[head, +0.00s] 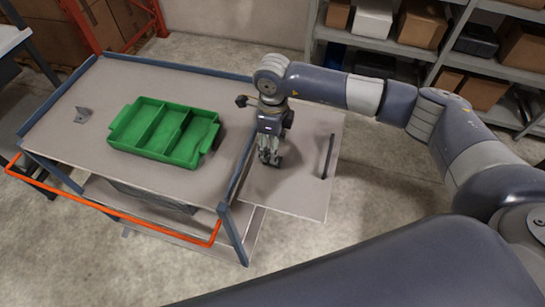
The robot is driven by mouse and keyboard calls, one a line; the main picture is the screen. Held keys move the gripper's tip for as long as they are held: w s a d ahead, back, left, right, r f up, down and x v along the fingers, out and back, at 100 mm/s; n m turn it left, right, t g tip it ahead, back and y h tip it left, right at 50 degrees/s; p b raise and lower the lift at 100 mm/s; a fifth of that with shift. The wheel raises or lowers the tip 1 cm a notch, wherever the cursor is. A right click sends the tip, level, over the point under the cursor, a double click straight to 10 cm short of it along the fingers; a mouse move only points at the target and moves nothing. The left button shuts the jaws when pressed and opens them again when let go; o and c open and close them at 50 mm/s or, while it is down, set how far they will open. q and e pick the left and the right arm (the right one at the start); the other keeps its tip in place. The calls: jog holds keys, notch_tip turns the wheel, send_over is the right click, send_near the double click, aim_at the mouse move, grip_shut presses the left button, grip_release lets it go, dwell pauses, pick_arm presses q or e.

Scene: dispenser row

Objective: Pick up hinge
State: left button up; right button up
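A small grey angled metal piece, which looks like the hinge (82,115), lies on the cart's top at the left, left of the green tray and apart from it. My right gripper (268,160) points down over the pale side panel at the cart's right end, well to the right of the hinge. Its fingers are small and dark here, so I cannot tell whether they are open or shut or hold anything. My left gripper is not in view.
A green tray (152,150) with several compartments sits mid-cart, between the hinge and my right gripper. The cart top (75,150) has raised blue edges and an orange handle (120,214) in front. The side panel (290,195) has a black handle (328,157). Shelves with boxes (420,25) stand behind.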

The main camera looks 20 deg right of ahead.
notch_tip(320, 180, down, 5)
jog(key=p, duration=0.3)
jog(key=shift+s, duration=0.1)
jog(key=shift+f, duration=0.35)
jog(key=c, duration=1.1)
